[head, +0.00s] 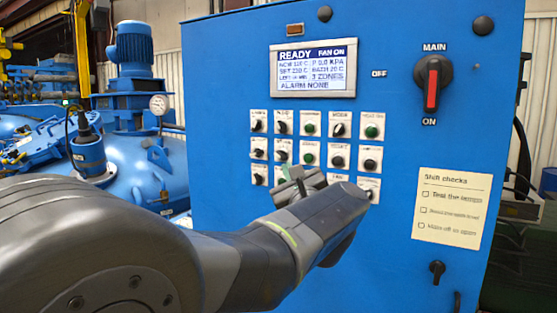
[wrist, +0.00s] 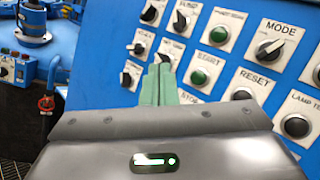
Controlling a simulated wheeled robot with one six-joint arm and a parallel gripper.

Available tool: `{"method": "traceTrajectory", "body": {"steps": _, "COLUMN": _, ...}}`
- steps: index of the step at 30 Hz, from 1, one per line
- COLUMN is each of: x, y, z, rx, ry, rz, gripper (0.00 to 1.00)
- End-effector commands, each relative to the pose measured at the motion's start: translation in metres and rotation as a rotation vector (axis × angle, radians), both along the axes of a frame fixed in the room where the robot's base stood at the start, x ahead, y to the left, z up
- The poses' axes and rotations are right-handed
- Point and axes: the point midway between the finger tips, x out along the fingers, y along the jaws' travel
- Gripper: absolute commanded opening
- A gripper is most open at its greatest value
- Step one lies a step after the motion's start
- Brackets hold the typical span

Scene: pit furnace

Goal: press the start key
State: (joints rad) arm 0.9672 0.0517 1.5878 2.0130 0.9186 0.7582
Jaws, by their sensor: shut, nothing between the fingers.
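The start key is a round green button on a white plate labelled START. It shows in the wrist view (wrist: 200,77) just right of my fingertips, and in the head view (head: 308,159) in the middle row of the panel's controls. My gripper is shut and empty, with its green fingers pointing at the panel. Its fingertips show in the wrist view (wrist: 158,66) and in the head view (head: 288,172), where they appear below and left of the start key. I cannot tell the exact gap to the panel. The STOP button is mostly hidden by my gripper.
The blue cabinet (head: 225,110) also carries a display (head: 312,70) reading READY, a MODE knob (wrist: 269,50), a RESET button (wrist: 242,95), another green button (wrist: 217,35) above START, small black knobs and a red-handled MAIN switch (head: 432,85). A blue vessel (head: 130,160) stands left.

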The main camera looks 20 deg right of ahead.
Motion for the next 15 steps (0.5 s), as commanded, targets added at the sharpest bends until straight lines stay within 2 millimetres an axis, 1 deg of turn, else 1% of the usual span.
{"method": "traceTrajectory", "body": {"steps": 8, "x": 0.002, "y": -0.002, "z": 0.0, "rx": -0.001, "ry": 0.002, "rz": 0.001, "gripper": 0.0}}
{"method": "traceTrajectory", "body": {"steps": 11, "x": 0.007, "y": -0.007, "z": 0.0, "rx": -0.001, "ry": 0.003, "rz": 0.001, "gripper": 0.0}}
{"method": "traceTrajectory", "body": {"steps": 15, "x": 0.019, "y": -0.021, "z": 0.001, "rx": 0.0, "ry": 0.003, "rz": 0.001, "gripper": 0.0}}
